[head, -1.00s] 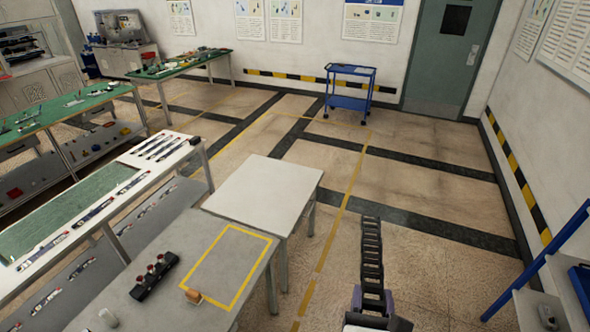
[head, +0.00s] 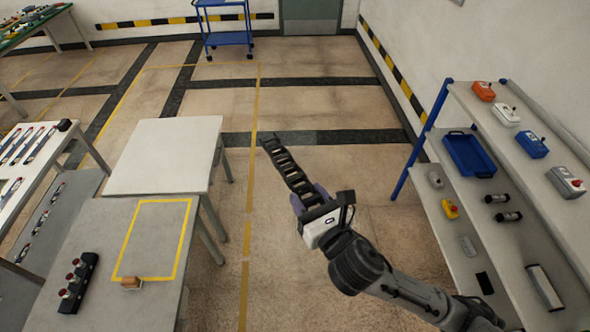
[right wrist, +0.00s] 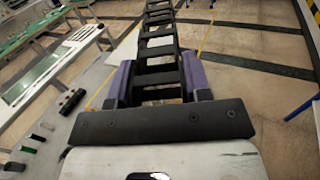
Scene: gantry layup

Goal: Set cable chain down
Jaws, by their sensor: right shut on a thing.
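The black cable chain (head: 287,170) is a ladder-like strip of links in the head view. My right gripper (head: 312,201) is shut on its near end and holds it in the air over the floor, right of the tables. The chain points up and to the left, away from the gripper. In the right wrist view, the chain (right wrist: 158,50) runs forward from between the purple fingers (right wrist: 158,85). My left gripper is not in view.
A grey table (head: 100,228) with a yellow-outlined rectangle (head: 150,240) stands at left, holding a black block with red-topped parts (head: 77,280) and a small tan object (head: 131,283). A bare white table (head: 165,155) adjoins it. A blue-framed shelf (head: 520,165) stands at right.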

